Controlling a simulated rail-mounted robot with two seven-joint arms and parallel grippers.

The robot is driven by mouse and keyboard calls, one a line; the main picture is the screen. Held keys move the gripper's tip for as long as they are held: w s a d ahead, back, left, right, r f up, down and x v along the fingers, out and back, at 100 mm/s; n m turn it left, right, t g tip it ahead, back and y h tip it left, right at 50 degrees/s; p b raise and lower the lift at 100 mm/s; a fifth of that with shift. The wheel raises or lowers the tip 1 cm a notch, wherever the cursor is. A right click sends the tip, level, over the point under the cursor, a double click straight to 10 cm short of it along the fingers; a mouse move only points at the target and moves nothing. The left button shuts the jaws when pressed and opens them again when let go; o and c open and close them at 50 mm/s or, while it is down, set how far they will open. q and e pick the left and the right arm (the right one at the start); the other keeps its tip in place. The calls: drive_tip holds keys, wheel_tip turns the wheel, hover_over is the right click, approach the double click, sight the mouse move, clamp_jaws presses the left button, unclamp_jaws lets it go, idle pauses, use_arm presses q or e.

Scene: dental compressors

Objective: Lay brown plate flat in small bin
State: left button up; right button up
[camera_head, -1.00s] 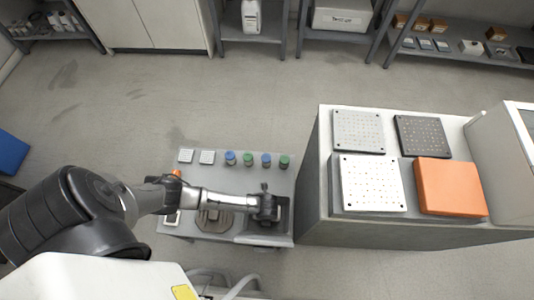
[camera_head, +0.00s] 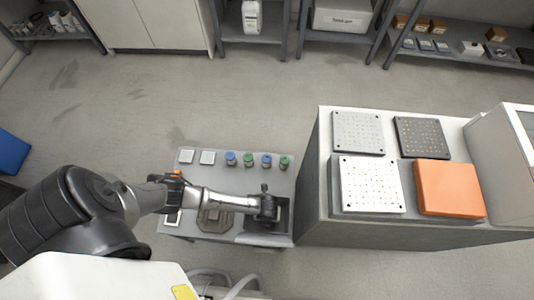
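My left arm reaches in from the left over the low grey table. My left gripper (camera_head: 267,210) is above the small bin (camera_head: 284,228), a dark grey open box at the table's right end. The gripper and wrist cover much of the bin. I cannot make out the fingertips or whether they hold anything. A grey-brown flat piece (camera_head: 213,224) lies under the forearm, left of the bin, partly hidden. I cannot tell whether it is the brown plate, and no other brown plate is clearly visible. My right gripper is out of view.
A taller cabinet (camera_head: 318,210) stands close on the right, bearing perforated plates (camera_head: 372,184) and an orange block (camera_head: 449,187). Open floor lies behind.

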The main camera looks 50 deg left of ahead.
use_arm(q)
drive_tip(key=o, duration=1.1)
drive_tip(key=shift+c, duration=0.2)
drive_tip(key=shift+o, duration=0.5)
drive_tip(key=shift+r, duration=0.15)
wheel_tip(320, 180, up, 4)
drive_tip(key=p, duration=0.5)
drive_tip(key=shift+r, duration=0.25)
drive_tip(key=shift+r+p, duration=1.15)
drive_tip(key=shift+p, duration=0.15)
